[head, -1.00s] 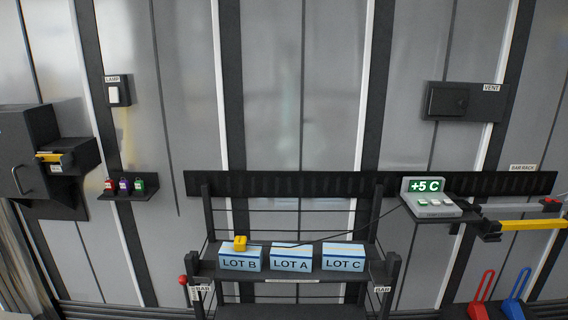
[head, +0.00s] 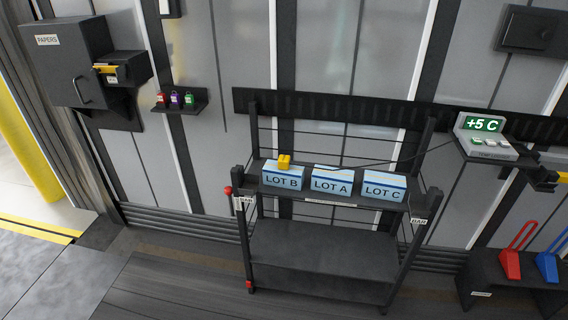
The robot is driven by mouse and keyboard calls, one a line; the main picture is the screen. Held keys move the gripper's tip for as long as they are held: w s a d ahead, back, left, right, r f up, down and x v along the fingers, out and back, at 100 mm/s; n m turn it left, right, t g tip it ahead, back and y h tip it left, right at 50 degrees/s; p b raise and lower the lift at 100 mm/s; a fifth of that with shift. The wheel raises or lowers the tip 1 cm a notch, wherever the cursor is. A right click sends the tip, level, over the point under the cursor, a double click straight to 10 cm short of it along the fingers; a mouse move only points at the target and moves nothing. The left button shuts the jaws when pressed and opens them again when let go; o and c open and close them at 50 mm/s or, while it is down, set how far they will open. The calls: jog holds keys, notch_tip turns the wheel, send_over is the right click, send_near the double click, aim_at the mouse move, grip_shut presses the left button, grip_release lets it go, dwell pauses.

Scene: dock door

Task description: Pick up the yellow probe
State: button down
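The yellow probe (head: 284,161) is a small yellow block resting on top of the LOT B box (head: 282,180), near its upper edge. A thin dark cable runs from beside it to the right, up toward the temperature display (head: 486,135), which reads +5 C. The LOT B box stands at the left of the upper shelf of a black rack (head: 320,245). My gripper is not in the head view.
The LOT A box (head: 332,183) and LOT C box (head: 384,187) stand right of LOT B. Rack posts flank the shelf, with a red knob (head: 228,190) at left. The lower shelf is bare. Red (head: 511,264) and blue (head: 546,266) chocks sit at right.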

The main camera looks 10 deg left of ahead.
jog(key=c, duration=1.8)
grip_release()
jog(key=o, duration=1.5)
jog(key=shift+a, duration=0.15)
